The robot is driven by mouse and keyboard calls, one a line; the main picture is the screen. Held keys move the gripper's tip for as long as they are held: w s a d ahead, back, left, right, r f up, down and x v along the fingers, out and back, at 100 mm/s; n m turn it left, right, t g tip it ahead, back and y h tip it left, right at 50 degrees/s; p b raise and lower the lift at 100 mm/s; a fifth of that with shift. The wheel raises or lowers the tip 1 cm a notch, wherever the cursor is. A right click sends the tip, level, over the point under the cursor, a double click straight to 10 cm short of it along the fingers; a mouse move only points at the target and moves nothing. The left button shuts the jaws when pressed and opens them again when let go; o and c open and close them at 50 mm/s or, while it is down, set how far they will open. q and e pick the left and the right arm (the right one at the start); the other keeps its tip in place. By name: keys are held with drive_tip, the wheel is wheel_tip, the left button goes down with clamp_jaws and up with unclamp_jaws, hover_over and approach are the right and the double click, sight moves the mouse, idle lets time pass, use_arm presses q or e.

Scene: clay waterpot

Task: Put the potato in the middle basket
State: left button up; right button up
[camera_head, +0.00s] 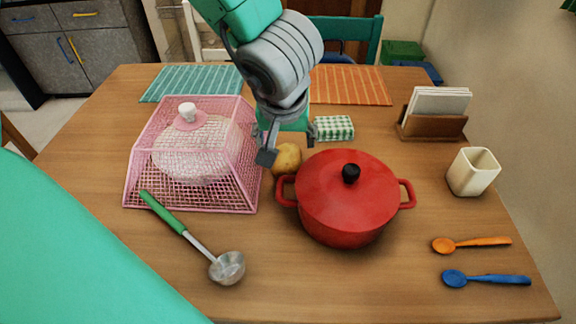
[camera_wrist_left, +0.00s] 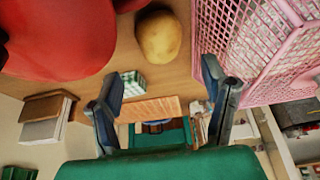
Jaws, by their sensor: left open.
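The yellow-brown potato (camera_head: 288,158) lies on the table between a pink mesh cover (camera_head: 140,180) and a red lidded pot (camera_head: 347,195). My left gripper (camera_head: 285,146) reaches down from above, right at the potato, and hides part of it in the head view. In the left wrist view the potato (camera_wrist_left: 159,36) shows whole, ahead of the two spread fingers (camera_wrist_left: 163,98) and apart from them. The left gripper is open and empty. I cannot make out a middle basket; the pink cover stands over a pale lidded dish. My right gripper is not in view.
The ladle (camera_head: 228,267) lies in front of the cover. A green checked block (camera_head: 333,128) is behind the pot. A napkin holder (camera_head: 433,125), white cup (camera_head: 473,172), orange spoon (camera_head: 470,243) and blue spoon (camera_head: 485,279) are at right. The front middle is clear.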

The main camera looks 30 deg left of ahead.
sight(286, 155)
use_arm(q)
drive_tip(key=b+x, duration=0.1)
drive_tip(key=x, duration=0.1)
drive_tip(key=b+x, duration=0.1)
drive_tip(key=x, duration=0.2)
drive_tip(key=shift+a+f, duration=0.3)
drive_tip(key=shift+w+d+f, duration=0.1)
drive_tip(key=shift+d+f, duration=0.05)
drive_tip(key=shift+f, duration=0.1)
drive_tip(key=b+x, duration=0.1)
drive_tip(key=x, duration=0.1)
drive_tip(key=b+x, duration=0.2)
drive_tip(key=shift+d+f+b, duration=0.15)
drive_tip(key=shift+f+b, duration=0.15)
drive_tip(key=shift+w+f, duration=0.1)
drive_tip(key=shift+a, duration=0.25)
drive_tip(key=shift+d, duration=0.1)
drive_tip(key=c, duration=1.1)
drive_tip(key=shift+c, duration=0.4)
wheel_tip(286, 155, up, 10)
drive_tip(key=p, duration=0.6)
drive_tip(key=shift+f, duration=0.15)
drive_tip(key=shift+r, duration=0.35)
